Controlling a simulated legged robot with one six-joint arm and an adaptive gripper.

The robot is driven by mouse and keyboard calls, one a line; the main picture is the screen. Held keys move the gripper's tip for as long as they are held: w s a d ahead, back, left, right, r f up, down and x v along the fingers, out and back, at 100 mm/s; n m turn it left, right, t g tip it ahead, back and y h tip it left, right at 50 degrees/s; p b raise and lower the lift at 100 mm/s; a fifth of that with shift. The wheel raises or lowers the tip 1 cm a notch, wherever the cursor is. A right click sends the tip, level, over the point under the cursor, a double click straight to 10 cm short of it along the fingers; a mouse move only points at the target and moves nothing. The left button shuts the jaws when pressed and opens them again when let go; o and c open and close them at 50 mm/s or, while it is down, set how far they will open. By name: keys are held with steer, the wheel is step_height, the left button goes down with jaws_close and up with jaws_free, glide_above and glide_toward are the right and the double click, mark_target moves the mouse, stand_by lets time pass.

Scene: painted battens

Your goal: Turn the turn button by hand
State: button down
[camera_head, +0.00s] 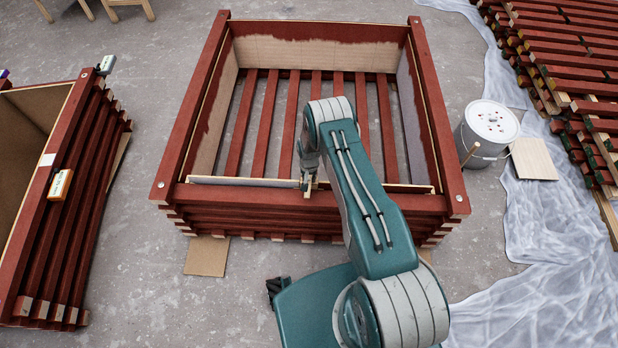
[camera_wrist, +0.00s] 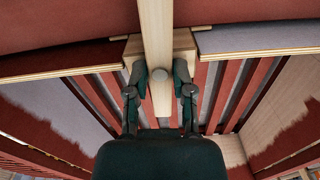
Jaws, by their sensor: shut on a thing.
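The exact finger contact is partly hidden.
A second batten crate (camera_head: 60,160) with a small orange-and-white box (camera_head: 60,184) on its rim stands at left. A paint bucket (camera_head: 488,130), plastic sheeting (camera_head: 545,215) and stacked painted battens (camera_head: 570,55) are at right. Bare floor lies between the crates.

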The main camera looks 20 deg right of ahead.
steer(key=shift+m, duration=0.4)
steer(key=m, duration=0.3)
steer(key=shift+m, duration=0.3)
steer(key=m, duration=0.3)
steer(key=shift+m, duration=0.4)
steer(key=m, duration=0.4)
steer(key=shift+m, duration=2)
steer(key=shift+c, duration=2.4)
jaws_free()
steer(key=shift+a+f, duration=0.1)
